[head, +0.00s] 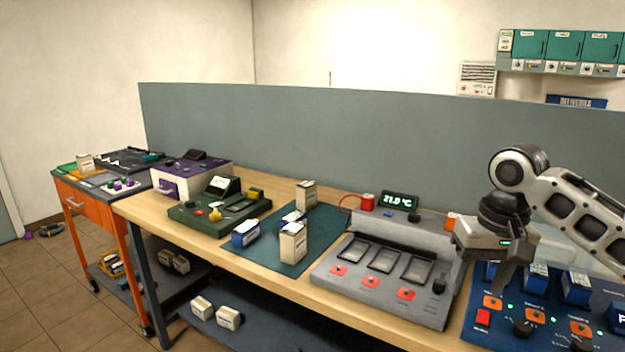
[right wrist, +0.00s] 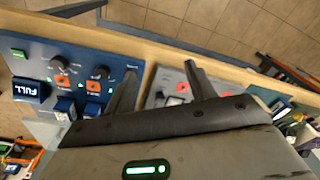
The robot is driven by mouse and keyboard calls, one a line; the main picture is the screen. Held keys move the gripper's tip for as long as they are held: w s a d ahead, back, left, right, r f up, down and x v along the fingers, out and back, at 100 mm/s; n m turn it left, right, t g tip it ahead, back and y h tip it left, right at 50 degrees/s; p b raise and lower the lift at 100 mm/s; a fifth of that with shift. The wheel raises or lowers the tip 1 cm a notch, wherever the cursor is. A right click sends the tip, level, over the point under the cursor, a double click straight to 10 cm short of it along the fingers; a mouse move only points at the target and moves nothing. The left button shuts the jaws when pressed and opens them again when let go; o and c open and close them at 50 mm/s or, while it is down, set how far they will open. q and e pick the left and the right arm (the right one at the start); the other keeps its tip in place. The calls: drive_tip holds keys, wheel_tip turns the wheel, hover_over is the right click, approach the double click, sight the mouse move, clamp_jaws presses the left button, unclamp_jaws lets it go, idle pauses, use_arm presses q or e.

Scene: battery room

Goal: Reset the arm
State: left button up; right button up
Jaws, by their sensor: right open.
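My right arm (head: 580,200) comes in from the right in the head view, bent at a black joint. Its right gripper (head: 503,280) hangs over the gap between the grey three-bay station (head: 390,295) and the blue charger panel (head: 535,340). In the right wrist view the two dark fingers (right wrist: 160,88) are apart, with nothing between them. The blue panel also shows there (right wrist: 30,60) on the left, with part of the grey station (right wrist: 172,80) behind the fingers. The left gripper is not in view.
White and blue battery packs (head: 292,243) stand on a dark green mat (head: 265,255). A green device (head: 210,222) and a purple-lidded box (head: 190,172) are further left. An orange cart (head: 88,208) stands at the left. A grey partition (head: 300,140) runs behind the bench.

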drive_tip(key=s+a+f+n+t+y, duration=0.1)
drive_tip(key=s+a+f+t+y, duration=0.15)
drive_tip(key=a+f, duration=0.75)
drive_tip(key=s+a+f+n+t+y, duration=0.2)
drive_tip(key=s+a+f, duration=0.3)
drive_tip(key=f, duration=0.9)
drive_tip(key=s+d+f+t+h, duration=0.1)
drive_tip(key=s+d+f+t, duration=0.1)
drive_tip(key=s, duration=0.5)
drive_tip(key=s+d+f+t+h, duration=0.1)
drive_tip(key=s+d+f+t, duration=0.1)
drive_tip(key=s+f, duration=0.3)
drive_tip(key=s, duration=0.3)
drive_tip(key=shift+d+t, duration=0.2)
drive_tip(key=shift+t, duration=0.15)
drive_tip(key=shift+f+h, duration=0.1)
drive_tip(key=shift+h, duration=0.15)
